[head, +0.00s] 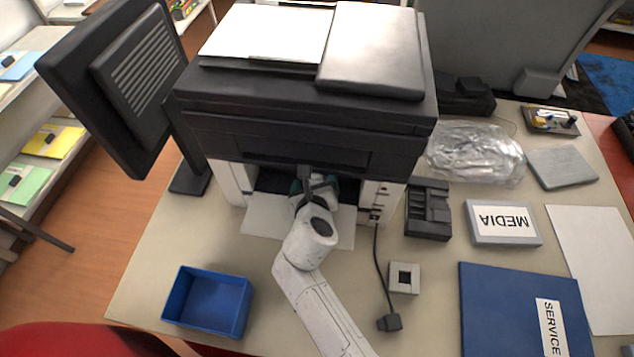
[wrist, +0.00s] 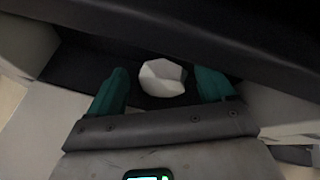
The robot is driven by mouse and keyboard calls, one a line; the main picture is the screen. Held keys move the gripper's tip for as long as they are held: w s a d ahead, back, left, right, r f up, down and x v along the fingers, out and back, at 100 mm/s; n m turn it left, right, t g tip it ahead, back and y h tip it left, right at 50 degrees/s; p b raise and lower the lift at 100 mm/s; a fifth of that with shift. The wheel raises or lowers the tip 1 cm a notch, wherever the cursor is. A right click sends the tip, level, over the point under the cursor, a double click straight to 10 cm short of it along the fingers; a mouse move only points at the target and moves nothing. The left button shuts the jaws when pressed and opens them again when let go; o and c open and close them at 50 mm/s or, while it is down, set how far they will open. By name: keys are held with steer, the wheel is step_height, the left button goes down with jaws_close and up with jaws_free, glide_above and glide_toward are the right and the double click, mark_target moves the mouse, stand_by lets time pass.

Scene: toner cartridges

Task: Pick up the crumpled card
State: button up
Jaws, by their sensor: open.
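The crumpled card (wrist: 162,78) is a white, faceted lump in the wrist view. It lies on a dark surface inside the printer's opening, between and a little beyond the green fingers of my gripper (wrist: 160,92). My gripper is open, with a finger on each side of the card and a visible gap on both sides. In the head view my gripper (head: 316,184) reaches into the front opening of the black and white printer (head: 290,135). The card cannot be made out clearly there.
The printer's dark upper body hangs close above my gripper, with white walls (head: 377,200) beside the opening. A blue bin (head: 208,303) stands at the front left. A black cable (head: 380,270), a grey square block (head: 404,278) and a MEDIA box (head: 502,223) lie to the right.

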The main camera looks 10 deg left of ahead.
steer(key=shift+c, duration=0.2)
steer(key=c, duration=1.1)
